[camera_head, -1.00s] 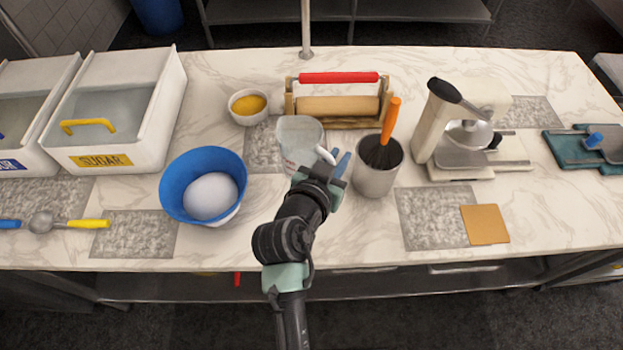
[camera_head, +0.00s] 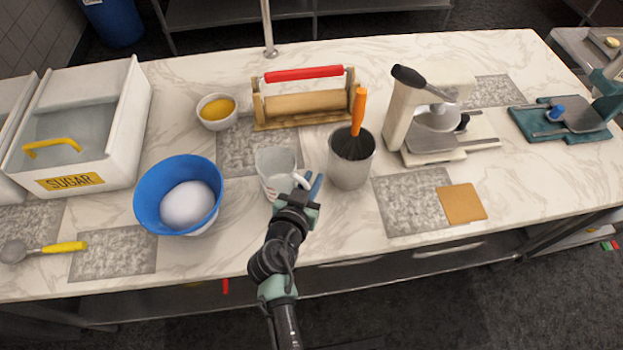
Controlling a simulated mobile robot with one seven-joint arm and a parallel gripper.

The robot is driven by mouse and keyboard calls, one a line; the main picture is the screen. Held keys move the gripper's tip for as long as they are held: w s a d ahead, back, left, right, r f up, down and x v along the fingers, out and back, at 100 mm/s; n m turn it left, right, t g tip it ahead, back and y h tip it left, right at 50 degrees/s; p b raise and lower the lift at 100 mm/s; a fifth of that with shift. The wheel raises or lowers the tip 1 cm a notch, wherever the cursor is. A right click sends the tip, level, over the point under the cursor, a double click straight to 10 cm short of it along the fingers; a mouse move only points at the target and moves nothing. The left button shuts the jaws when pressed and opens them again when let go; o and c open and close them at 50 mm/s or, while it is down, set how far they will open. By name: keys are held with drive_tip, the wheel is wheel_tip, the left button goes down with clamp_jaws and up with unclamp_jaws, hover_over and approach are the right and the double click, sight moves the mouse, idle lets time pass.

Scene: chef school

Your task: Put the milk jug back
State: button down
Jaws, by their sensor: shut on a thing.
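The milk jug (camera_head: 273,168) is a whitish, translucent jug with a white handle on its right side. It is upright near the middle of the counter, between the blue bowl and the metal pot. My gripper (camera_head: 306,187) is at the handle, on the jug's front right side, and is shut on it. The gripper hides part of the handle and the jug's lower right. I cannot tell whether the jug's base touches the counter.
A blue bowl (camera_head: 150,205) with a white mound is left of the jug. A metal pot (camera_head: 349,172) with an orange-handled whisk stands close on the right. A wooden roller frame (camera_head: 303,120) and a yellow-filled bowl (camera_head: 207,122) are behind. A grey mat (camera_head: 235,150) lies partly behind the jug.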

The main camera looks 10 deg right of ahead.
drive_tip(key=shift+f, duration=0.1)
drive_tip(key=c, duration=0.9)
unclamp_jaws()
drive_tip(key=b+v, duration=0.2)
drive_tip(key=v, duration=1)
drive_tip(key=shift+r+b, duration=0.25)
drive_tip(key=shift+b, duration=0.05)
